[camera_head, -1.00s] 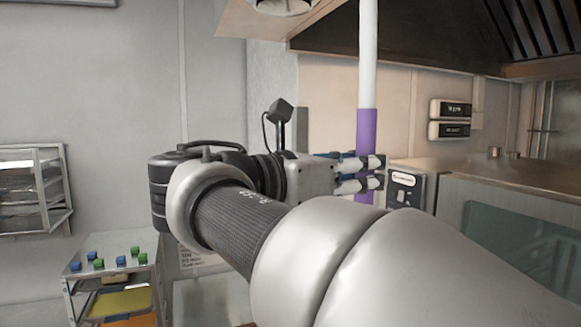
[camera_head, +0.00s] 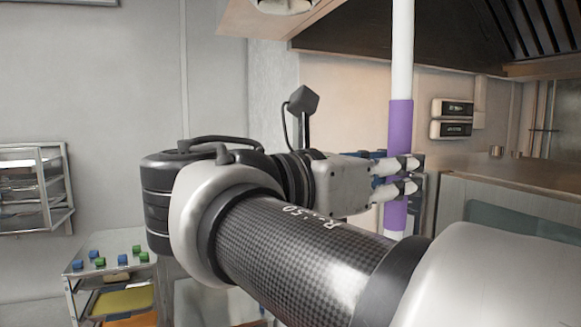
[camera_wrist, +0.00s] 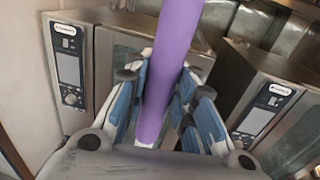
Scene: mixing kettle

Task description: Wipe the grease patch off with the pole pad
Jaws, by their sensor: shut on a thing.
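The pole (camera_head: 402,60) is white with a purple grip section (camera_head: 400,125) and stands upright in the head view. Its top runs out of the picture. My gripper (camera_head: 408,177) is shut around the purple section, near its lower part. In the wrist view the purple section (camera_wrist: 170,60) passes between the blue-padded fingers of my gripper (camera_wrist: 160,100). The pad at the pole's end is not in view. No grease patch can be seen in either view.
A dark hood (camera_head: 400,45) hangs at the upper right. A steel counter (camera_head: 510,185) stands at the right. Steel cabinets with control panels (camera_wrist: 68,70) show in the wrist view.

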